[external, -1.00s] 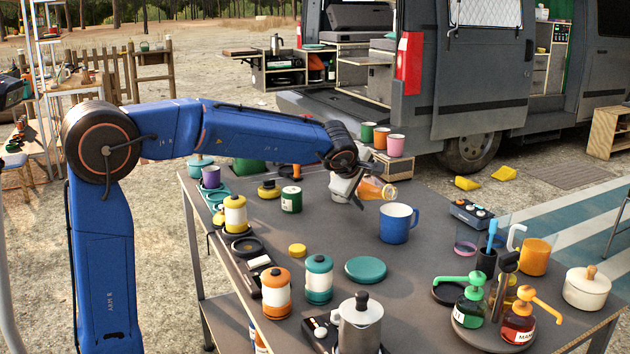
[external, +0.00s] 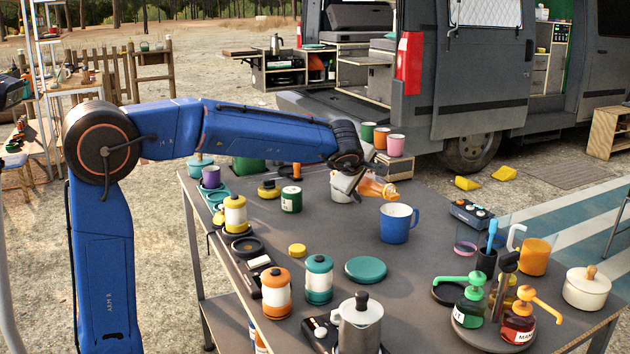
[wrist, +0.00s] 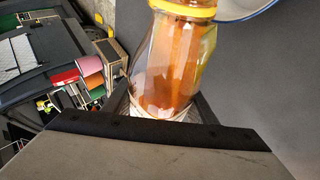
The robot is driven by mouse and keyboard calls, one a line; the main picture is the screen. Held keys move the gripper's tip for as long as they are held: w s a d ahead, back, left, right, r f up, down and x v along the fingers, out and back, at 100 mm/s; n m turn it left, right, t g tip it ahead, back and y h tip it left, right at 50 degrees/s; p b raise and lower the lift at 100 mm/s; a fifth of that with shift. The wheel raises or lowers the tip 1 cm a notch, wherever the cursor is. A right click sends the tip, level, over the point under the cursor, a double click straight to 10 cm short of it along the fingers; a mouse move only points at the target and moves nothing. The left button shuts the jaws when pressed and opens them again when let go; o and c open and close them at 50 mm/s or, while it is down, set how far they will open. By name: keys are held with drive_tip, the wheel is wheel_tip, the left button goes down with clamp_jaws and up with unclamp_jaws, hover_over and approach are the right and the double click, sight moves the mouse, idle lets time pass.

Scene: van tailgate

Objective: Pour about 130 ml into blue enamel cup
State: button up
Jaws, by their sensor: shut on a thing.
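The blue enamel cup (external: 395,226) stands upright on the table, its white inside showing. My gripper (external: 356,187) is shut on a clear bottle (external: 378,188) of orange-brown liquid and holds it tilted, its neck toward the right, above and to the left of the cup. In the wrist view the bottle (wrist: 175,58) fills the middle, with a yellow ring at its neck. I see no stream of liquid, and the level in the cup is hidden.
On the table (external: 430,275), a teal lid (external: 366,270) lies in front of the cup and a moka pot (external: 359,325) stands at the front. Pump bottles (external: 518,318) stand front right. Several jars line the left side. An orange mug (external: 535,257) stands to the right.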

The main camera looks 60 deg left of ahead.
drive_tip(key=shift+r+m+y+p, duration=0.3)
drive_tip(key=shift+r+y, duration=0.5)
drive_tip(key=shift+r, duration=0.05)
idle(1.4)
drive_tip(key=shift+s+d+r+p, duration=0.1)
drive_tip(key=shift+r+p, duration=0.15)
drive_tip(key=shift+p, duration=0.1)
idle(0.6)
wheel_tip(320, 180, down, 2)
drive_tip(key=shift+f+h, duration=0.1)
drive_tip(key=shift+h, duration=0.7)
drive_tip(key=shift+d+f+n+h, duration=0.1)
drive_tip(key=shift+f+n+h, duration=0.55)
drive_tip(key=shift+f, duration=0.25)
drive_tip(key=shift+a+r+n+h, duration=0.25)
drive_tip(key=shift+r+h, duration=0.1)
drive_tip(key=shift+r, duration=0.5)
